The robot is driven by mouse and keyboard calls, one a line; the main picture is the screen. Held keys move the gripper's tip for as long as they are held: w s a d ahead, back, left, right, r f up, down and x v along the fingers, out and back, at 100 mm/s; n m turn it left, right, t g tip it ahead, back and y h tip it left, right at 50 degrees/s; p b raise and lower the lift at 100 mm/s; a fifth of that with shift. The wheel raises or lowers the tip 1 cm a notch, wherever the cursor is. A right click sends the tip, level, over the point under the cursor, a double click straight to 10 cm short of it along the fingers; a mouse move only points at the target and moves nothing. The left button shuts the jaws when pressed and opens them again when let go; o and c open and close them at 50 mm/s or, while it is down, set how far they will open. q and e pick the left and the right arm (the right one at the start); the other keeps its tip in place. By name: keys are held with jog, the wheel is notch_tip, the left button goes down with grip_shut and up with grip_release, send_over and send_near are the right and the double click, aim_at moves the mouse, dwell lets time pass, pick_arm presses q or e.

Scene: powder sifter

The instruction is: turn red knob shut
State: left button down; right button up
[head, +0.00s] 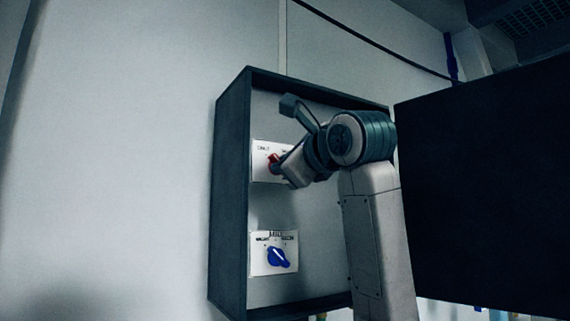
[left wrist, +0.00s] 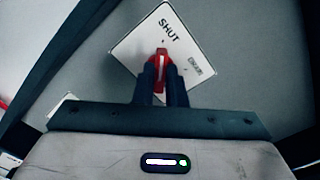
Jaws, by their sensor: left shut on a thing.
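The red knob (head: 274,164) sits on a white label plate (head: 260,172) in the upper part of an open grey box. In the left wrist view, the red knob (left wrist: 161,61) shows between my fingers, with its white line upright in the picture. The line's upper end points roughly toward the word SHUT on the plate (left wrist: 140,48); a second, smaller label is at the right. My left gripper (head: 281,168) is shut on the red knob; in the left wrist view its two dark fingers (left wrist: 161,77) flank it. The fingers hide the knob's lower part. My right gripper is not in view.
A blue knob (head: 278,257) on another white plate sits lower in the grey box (head: 231,200). My arm covers the box's right side. A large dark panel (head: 485,190) stands at the right. The wall at left is bare.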

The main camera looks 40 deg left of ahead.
pick_arm(q)
jog(key=c, duration=1.6)
grip_release()
jog(key=shift+f, duration=0.1)
jog(key=shift+o, duration=0.6)
jog(key=shift+d, duration=0.1)
jog(key=shift+d, duration=0.1)
jog(key=b+v, duration=0.4)
jog(key=v, duration=0.6)
jog(key=shift+s+d, duration=0.15)
jog(key=shift+d, duration=0.15)
